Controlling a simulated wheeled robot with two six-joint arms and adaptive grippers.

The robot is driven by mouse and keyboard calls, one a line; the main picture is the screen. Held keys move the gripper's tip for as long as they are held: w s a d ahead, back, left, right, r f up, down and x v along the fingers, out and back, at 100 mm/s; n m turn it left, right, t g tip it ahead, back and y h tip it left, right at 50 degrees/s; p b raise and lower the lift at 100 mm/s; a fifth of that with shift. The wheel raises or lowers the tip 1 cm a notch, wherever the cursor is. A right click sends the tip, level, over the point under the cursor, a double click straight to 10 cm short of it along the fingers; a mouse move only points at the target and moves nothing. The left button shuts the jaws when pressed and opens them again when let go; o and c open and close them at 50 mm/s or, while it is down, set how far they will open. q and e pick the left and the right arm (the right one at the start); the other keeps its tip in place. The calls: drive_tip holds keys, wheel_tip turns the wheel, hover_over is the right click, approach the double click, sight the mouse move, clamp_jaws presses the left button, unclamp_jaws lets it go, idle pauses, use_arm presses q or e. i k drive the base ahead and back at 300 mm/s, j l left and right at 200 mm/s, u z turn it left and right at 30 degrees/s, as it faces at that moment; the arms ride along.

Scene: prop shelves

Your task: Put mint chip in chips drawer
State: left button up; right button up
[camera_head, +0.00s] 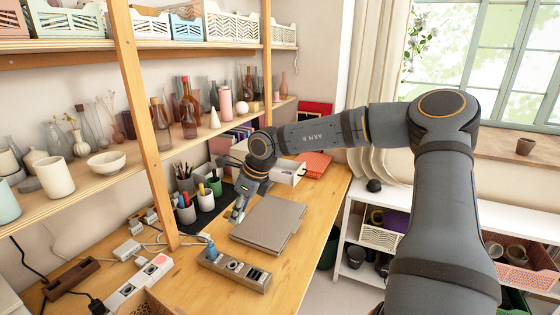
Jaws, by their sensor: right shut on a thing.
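My right gripper (238,212) reaches down to the wooden desk, left of the grey closed laptop or folder. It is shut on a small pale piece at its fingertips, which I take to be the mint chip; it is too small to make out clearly. A white drawer-like box (292,173) stands behind the gripper, partly hidden by my right arm. I cannot read any label on it, so I cannot tell whether it is the chips drawer. My left gripper is not in view.
The grey folder-like slab (268,224) lies mid-desk, with a socket strip (234,270) in front. Pen cups (186,211) stand left of the gripper. A wooden post (145,125) and shelves with bottles and bowls rise at left. The desk's right edge strip is clear.

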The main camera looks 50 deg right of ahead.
sight(288, 172)
drive_tip(key=i+l+u, duration=0.2)
drive_tip(key=l, duration=1.35)
drive_tip(key=l+u, duration=0.2)
drive_tip(key=l, duration=1.35)
